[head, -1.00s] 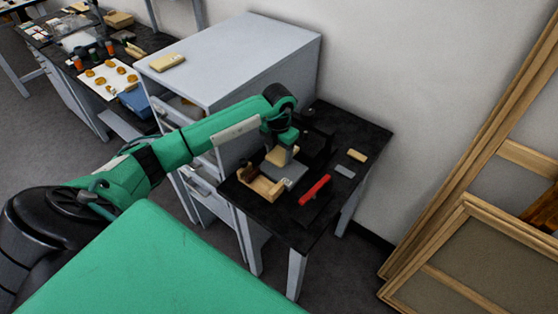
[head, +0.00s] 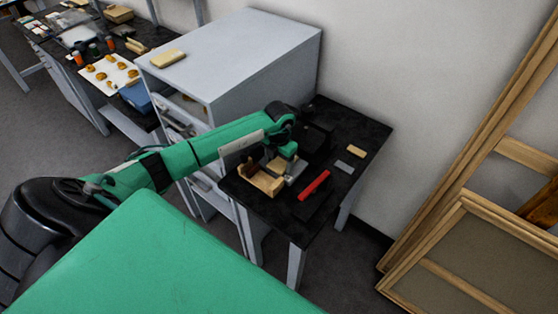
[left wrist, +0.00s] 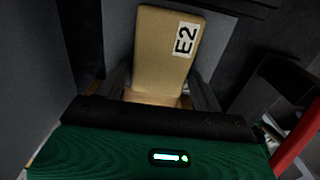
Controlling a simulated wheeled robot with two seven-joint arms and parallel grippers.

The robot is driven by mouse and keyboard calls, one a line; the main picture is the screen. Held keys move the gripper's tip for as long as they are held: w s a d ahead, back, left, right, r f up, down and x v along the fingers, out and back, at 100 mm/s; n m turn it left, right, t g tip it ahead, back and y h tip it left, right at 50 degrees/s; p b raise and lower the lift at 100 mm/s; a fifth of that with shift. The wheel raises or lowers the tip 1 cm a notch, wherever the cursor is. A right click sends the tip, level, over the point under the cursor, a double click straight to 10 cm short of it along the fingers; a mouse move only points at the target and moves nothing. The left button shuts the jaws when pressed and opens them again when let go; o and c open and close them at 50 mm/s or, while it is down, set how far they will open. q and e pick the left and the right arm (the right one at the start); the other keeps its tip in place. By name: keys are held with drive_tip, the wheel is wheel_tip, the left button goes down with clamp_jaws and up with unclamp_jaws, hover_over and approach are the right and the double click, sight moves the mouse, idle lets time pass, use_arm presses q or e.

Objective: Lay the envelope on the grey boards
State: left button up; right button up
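The tan envelope (left wrist: 168,45) with an "E2" label fills the middle of the left wrist view. It lies between the fingers of my left gripper (left wrist: 162,92), which appear shut on it. In the head view my left gripper (head: 283,161) points down over the black table, with the envelope (head: 276,164) partly showing below it. A grey flat piece (head: 297,171), apparently the grey boards, lies just right of the envelope, partly covered by the gripper. I cannot tell whether the envelope touches anything below. My right gripper is not in view.
A light wooden tray (head: 262,183) sits at the black table's left edge. A red bar (head: 314,185) lies to the right, with small grey (head: 344,166) and tan (head: 356,151) blocks beyond. A grey cabinet (head: 235,60) rises on the left. Wooden frames (head: 440,262) lean at right.

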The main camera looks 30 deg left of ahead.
sight(279, 164)
use_arm(q)
drive_tip(key=shift+o, duration=0.9)
drive_tip(key=shift+r, duration=0.1)
drive_tip(key=shift+r, duration=0.5)
wheel_tip(279, 164, up, 11)
drive_tip(key=b, duration=0.4)
drive_tip(key=shift+r, duration=0.15)
